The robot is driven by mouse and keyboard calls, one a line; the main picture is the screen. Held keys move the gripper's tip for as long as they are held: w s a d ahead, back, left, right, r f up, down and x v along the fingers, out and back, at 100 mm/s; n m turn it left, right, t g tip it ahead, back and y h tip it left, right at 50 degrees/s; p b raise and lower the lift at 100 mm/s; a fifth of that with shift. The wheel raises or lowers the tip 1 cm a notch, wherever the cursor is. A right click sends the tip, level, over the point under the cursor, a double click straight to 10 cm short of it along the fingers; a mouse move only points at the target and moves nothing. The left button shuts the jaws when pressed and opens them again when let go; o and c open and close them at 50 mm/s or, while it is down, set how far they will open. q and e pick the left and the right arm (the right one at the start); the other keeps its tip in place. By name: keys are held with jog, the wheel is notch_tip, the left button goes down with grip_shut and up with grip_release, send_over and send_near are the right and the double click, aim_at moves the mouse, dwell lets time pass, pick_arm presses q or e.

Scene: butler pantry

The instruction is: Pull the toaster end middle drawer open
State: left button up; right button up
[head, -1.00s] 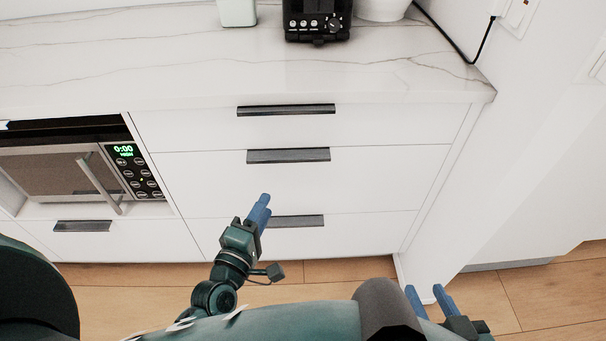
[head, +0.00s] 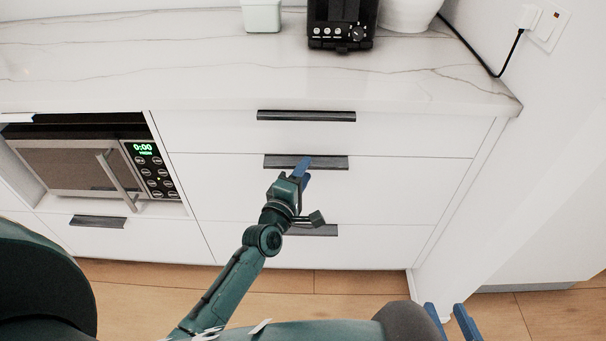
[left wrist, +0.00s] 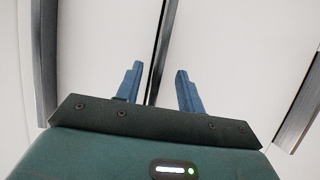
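The middle drawer (head: 400,190) under the toaster (head: 340,38) is a white front, flush with its neighbours. Its dark bar handle (head: 333,163) is partly covered by my left gripper (head: 304,166) in the head view. In the left wrist view the left gripper (left wrist: 158,85) has its two blue fingers apart, with the handle (left wrist: 162,45) running between them. Gaps show on both sides of the bar, so the fingers are not closed on it. My right gripper (head: 450,314) has its fingers apart, low at the bottom right, away from the drawers.
The top drawer handle (head: 306,115) is above and the bottom drawer handle (head: 315,230) below. A microwave (head: 75,168) sits at left. A marble counter (head: 200,65) overhangs the drawers. A white side wall (head: 490,215) stands at right. The floor (head: 330,283) in front shows bare wood.

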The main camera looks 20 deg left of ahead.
pick_arm(q)
jog(key=shift+c, duration=0.2)
grip_shut()
dwell(0.4)
